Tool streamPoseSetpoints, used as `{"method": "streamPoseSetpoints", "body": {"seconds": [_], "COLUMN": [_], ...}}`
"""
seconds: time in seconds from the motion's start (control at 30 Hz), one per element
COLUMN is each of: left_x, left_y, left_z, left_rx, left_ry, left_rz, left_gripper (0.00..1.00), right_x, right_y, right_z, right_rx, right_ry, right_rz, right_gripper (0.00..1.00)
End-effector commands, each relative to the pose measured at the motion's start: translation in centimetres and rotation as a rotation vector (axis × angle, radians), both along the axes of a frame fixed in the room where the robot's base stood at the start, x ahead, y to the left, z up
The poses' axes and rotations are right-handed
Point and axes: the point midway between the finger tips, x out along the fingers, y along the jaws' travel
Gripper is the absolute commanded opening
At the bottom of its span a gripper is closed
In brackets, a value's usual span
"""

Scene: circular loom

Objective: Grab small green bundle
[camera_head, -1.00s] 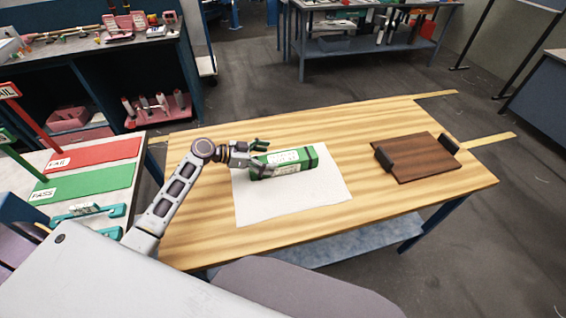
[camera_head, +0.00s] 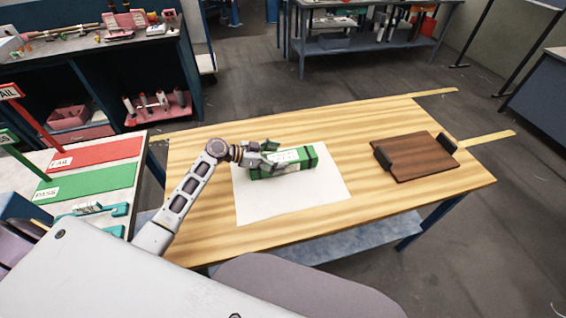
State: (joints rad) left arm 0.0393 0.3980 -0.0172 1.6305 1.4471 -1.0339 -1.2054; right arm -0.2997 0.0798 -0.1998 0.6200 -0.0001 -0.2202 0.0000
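A green bundle (camera_head: 295,163) with a pale label lies on a white sheet (camera_head: 290,198) on the wooden table. It is a short box-like pack with dark bands near its right end. My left gripper (camera_head: 268,154) comes in from the left and is at the bundle's left end, with its fingers over and around that end. The fingers overlap the bundle in the picture, and I cannot tell whether they press on it. The bundle's upper left part is hidden by the gripper. My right gripper is not in view.
A dark brown board (camera_head: 420,160) with two black blocks lies at the table's right. On the left, a side table holds a red FAIL mat (camera_head: 105,151), a green PASS mat (camera_head: 90,183) and a teal tool (camera_head: 118,211). The wooden table (camera_head: 400,205) is otherwise clear.

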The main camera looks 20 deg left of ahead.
Motion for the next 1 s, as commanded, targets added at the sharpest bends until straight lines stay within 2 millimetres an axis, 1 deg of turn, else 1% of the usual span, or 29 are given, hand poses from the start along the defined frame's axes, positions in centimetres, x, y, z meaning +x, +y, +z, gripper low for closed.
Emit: {"method": "streamPoseSetpoints", "body": {"seconds": [0.03, 0.07, 0.4, 0.43, 0.77, 0.87, 1.0], "left_x": [0.0, 0.0, -0.1, 0.0, -0.1, 0.0, 0.0], "left_y": [0.0, 0.0, 0.0, 0.0, 0.0, 0.0, 0.0], "left_z": [0.0, 0.0, -0.1, 0.0, 0.1, 0.6, 1.8], "left_rx": [0.0, 0.0, 0.001, 0.0, 0.001, 0.001, 0.0], "left_ry": [0.0, 0.0, 0.002, 0.0, 0.001, 0.001, -0.002], "left_rz": [0.0, 0.0, -0.001, 0.0, -0.001, -0.001, -0.001], "left_gripper": [0.73, 0.69, 0.25, 0.24, 0.23, 0.23, 0.23], "right_x": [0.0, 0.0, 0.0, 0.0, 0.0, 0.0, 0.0], "right_y": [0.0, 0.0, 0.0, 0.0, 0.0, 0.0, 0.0], "right_z": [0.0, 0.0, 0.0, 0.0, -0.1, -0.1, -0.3], "right_rx": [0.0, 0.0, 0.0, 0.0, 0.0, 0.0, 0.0], "right_ry": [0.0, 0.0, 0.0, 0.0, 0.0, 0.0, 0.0], "right_rz": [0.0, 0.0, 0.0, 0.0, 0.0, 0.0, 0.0], "right_gripper": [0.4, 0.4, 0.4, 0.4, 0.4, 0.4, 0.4]}}
